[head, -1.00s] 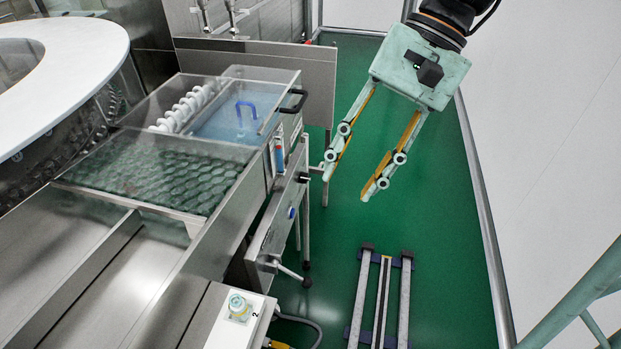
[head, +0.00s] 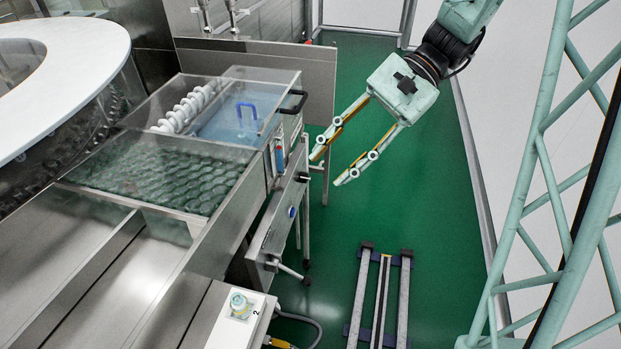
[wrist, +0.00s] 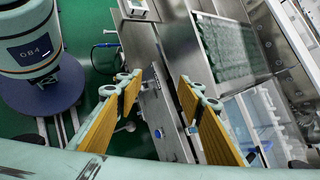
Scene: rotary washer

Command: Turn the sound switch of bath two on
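A white control box (head: 236,318) marked "2" carries a pale round knob (head: 240,303) at the front of the steel line. A steel side panel (head: 268,240) below the tank carries a black knob (head: 302,177) and a blue knob (head: 292,211). I cannot tell which control is the sound switch or its setting. My gripper (head: 330,168) is open and empty, its fingertips just right of the black knob in the picture; contact cannot be told. In the wrist view the open fingers (wrist: 160,84) frame the side panel (wrist: 150,105).
A floor rail (head: 382,300) runs over open green floor (head: 440,240). Panel legs and a hose stand below.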

